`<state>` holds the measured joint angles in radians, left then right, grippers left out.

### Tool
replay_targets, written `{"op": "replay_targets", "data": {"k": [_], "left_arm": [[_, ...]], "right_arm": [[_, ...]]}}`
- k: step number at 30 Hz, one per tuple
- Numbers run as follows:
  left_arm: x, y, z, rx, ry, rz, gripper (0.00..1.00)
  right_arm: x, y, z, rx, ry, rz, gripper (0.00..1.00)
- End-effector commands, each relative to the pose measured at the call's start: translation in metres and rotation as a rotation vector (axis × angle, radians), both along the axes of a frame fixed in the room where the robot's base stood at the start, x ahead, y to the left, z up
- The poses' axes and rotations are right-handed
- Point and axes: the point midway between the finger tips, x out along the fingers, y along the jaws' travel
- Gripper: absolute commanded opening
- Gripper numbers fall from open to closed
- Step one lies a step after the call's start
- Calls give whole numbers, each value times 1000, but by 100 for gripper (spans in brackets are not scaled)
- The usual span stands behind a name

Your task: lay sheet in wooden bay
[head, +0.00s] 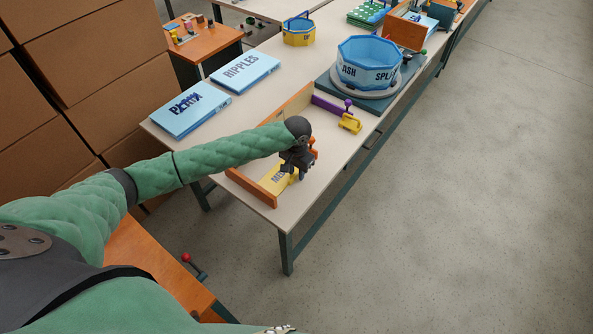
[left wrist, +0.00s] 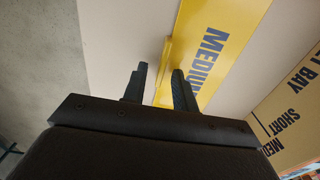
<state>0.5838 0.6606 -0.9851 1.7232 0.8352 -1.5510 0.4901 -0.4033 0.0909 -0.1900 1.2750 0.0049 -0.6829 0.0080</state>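A yellow sheet (head: 273,185) marked "ME..." lies inside the wooden bay (head: 252,188) at the table's near end. My left gripper (head: 288,172) is low over the bay and hides part of the sheet. The left wrist view shows the sheet (left wrist: 222,35) with the word "MEDIUM" and a raised yellow strip (left wrist: 162,75) along its edge. The fingers of my left gripper (left wrist: 160,88) stand apart on either side of this strip, with a gap visible. The bay's wooden wall (left wrist: 285,115) carries printed words. My right gripper is not in view.
A purple bar (head: 329,106) and a yellow clamp (head: 350,123) sit at the bay's far side. Two blue boxes (head: 245,72) lie to the left. A blue ring-shaped tub (head: 368,62) stands behind on a round base. Open floor lies right of the table.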

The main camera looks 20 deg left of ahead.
Motion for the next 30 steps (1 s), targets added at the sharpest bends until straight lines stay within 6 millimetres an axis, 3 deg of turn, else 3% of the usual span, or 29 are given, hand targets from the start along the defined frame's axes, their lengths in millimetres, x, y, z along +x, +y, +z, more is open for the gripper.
{"op": "replay_targets", "data": {"k": [8,12,24,30], "left_arm": [[1,0,8,0,-1,0,28],[1,0,28,0,-3,-1,28],[0,0,100,-1,-2,0,28],[0,0,118,0,-1,-1,28]], "right_arm": [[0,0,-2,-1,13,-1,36],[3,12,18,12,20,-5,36],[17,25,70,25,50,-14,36],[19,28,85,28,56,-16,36]]}}
